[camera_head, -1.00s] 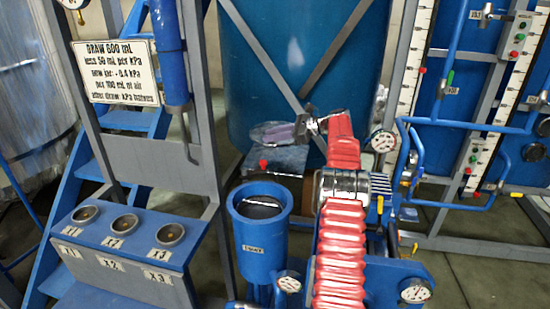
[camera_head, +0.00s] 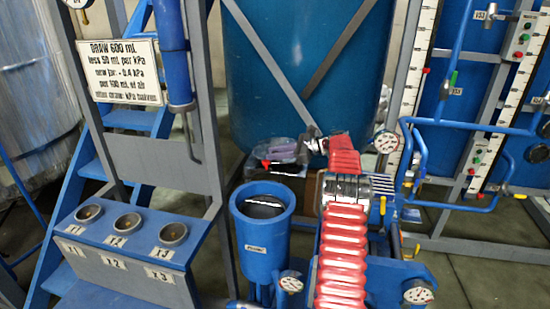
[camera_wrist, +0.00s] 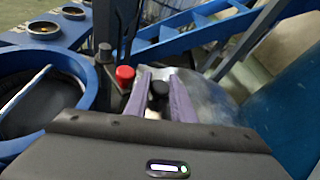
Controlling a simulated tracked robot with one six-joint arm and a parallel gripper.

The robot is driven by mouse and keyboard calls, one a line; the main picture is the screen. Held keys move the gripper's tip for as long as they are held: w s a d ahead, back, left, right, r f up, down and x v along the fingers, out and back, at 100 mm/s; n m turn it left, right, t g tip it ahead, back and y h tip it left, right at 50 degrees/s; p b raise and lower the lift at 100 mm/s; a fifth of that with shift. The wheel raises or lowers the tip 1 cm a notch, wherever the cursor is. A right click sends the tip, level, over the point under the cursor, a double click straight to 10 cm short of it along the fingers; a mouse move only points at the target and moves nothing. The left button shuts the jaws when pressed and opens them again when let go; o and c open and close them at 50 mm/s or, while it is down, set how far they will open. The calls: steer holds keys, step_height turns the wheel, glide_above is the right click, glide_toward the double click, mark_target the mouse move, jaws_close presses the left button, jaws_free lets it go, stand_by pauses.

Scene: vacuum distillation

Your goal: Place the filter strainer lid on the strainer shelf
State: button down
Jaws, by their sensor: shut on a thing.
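The filter strainer lid, a clear glossy disc (camera_wrist: 212,101), is in my gripper (camera_wrist: 160,92). The gripper's purple fingers are shut on its black knob (camera_wrist: 159,88). In the head view my gripper (camera_head: 284,152) holds the lid low over a small grey platform, which looks like the strainer shelf (camera_head: 290,170) and is mostly covered. I cannot tell whether the lid touches it. The open blue strainer cup (camera_head: 263,236) stands in front, with a dark inside; its rim also shows at the left of the wrist view (camera_wrist: 88,82).
A red knob (camera_wrist: 125,73) stands close beside my fingers. A blue stand with several round cups (camera_head: 128,222) is at left, before blue stairs (camera_head: 95,160). A large blue tank (camera_head: 300,70) rises behind. Pipes and gauges (camera_head: 386,142) crowd the right.

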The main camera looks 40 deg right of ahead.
steer(key=shift+f, duration=0.7)
steer(key=c, duration=1.8)
jaws_free()
steer(key=shift+f, duration=0.1)
steer(key=shift+s+d, duration=0.1)
steer(key=shift+s, duration=0.05)
steer(key=v, duration=1.2)
